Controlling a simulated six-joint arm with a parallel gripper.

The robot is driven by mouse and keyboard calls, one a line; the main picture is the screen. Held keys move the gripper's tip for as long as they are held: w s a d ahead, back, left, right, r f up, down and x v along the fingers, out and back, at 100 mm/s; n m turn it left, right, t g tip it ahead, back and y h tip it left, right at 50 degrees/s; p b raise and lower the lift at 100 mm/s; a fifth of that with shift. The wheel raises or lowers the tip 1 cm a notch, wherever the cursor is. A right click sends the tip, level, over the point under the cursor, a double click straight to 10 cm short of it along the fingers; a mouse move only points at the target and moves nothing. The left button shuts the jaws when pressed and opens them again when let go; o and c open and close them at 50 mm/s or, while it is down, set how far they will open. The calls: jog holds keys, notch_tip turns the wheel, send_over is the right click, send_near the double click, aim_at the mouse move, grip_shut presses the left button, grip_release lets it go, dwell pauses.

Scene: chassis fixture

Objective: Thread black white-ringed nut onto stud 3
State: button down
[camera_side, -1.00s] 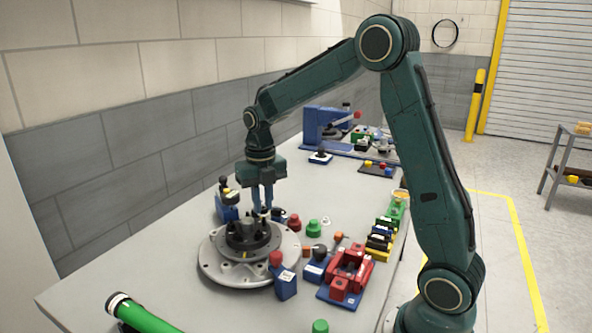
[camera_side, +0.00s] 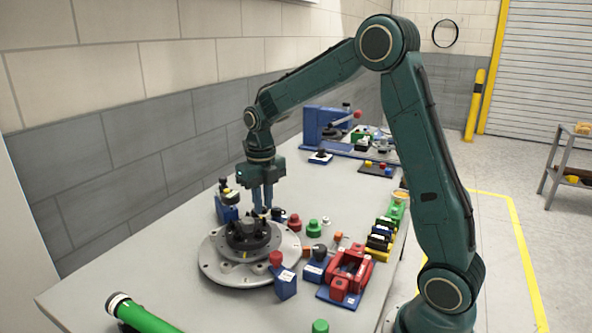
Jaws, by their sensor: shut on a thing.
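My gripper (camera_side: 262,209) points straight down over the back right part of the chassis fixture. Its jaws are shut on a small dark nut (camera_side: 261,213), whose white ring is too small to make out. The fixture has a round grey base plate (camera_side: 222,270) with a black hub (camera_side: 246,243) standing in its middle. The nut is at the hub's far rim, and I cannot tell whether it touches a stud. The stud numbers cannot be read, and stud 3 cannot be picked out.
A blue block with a red knob (camera_side: 284,280) stands close to the plate's front right. A red fixture on a blue base (camera_side: 350,272), a green knob (camera_side: 313,228) and dark red knob (camera_side: 294,221) lie right. A green cylinder (camera_side: 142,314) lies front left. Bare table is left.

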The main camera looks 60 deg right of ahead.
aim_at(264, 208)
jog(key=shift+f, duration=1.25)
dwell(1.2)
jog(key=shift+s+f+m, duration=0.1)
jog(key=shift+f+m, duration=0.05)
jog(key=shift+m, duration=1.65)
jog(key=shift+m, duration=1)
jog(key=shift+f+m, duration=0.1)
jog(key=shift+m, duration=0.6)
jog(key=shift+m, duration=1.7)
jog(key=shift+f+m, duration=0.1)
jog(key=shift+m, duration=1.6)
